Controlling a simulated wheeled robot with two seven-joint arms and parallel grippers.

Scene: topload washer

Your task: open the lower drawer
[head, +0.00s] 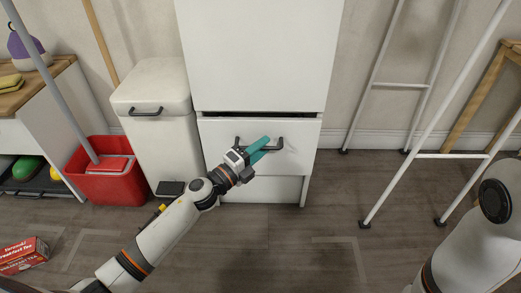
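The lower drawer (218,133) is a white front with a dark bar handle (281,144), low on the tall white unit in the head view. A dark gap shows along its top edge, and its front stands forward of the panel below. My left gripper (258,149) is at the handle, its two teal fingers overlapping the middle of the bar. The fingers lie close together and hide part of the handle; whether they are closed on it is unclear. Only part of my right arm shows at the lower right; its gripper is out of view.
A white bin (160,125) and a red bucket (107,186) stand left of the unit. A white metal frame (412,85) leans at the right. A red tea box (24,256) lies at the lower left. The floor before the drawer is clear.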

